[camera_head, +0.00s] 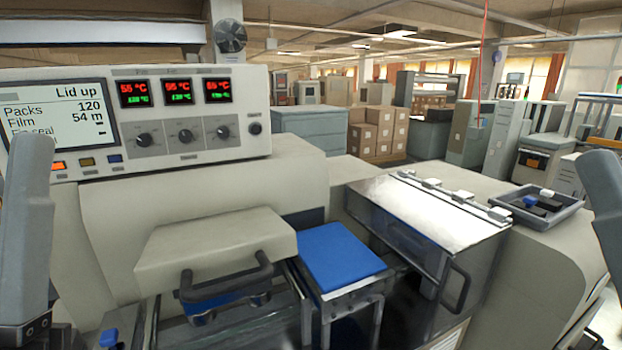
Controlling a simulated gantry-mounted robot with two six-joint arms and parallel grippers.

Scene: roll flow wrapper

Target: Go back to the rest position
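The wrapper's control panel (135,118) stands at the left; its screen (57,115) reads "Lid up", Packs 120, Film 54 m. Three red and green temperature displays (178,92) sit above three dark knobs. A beige cover with a dark handle (215,245) is at the front centre. A clear and metal guard (430,215) with a dark side handle is right of it. My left arm shows at the left edge and my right arm at the right edge. Neither gripper's fingertips show, so what they hold cannot be seen.
A blue pad (341,257) lies on the bed between cover and guard. A grey tray (537,207) with small blue, black and white items rests on the machine's right top. Cardboard boxes (380,133) and other machines stand behind. Open air lies between my arms above the wrapper.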

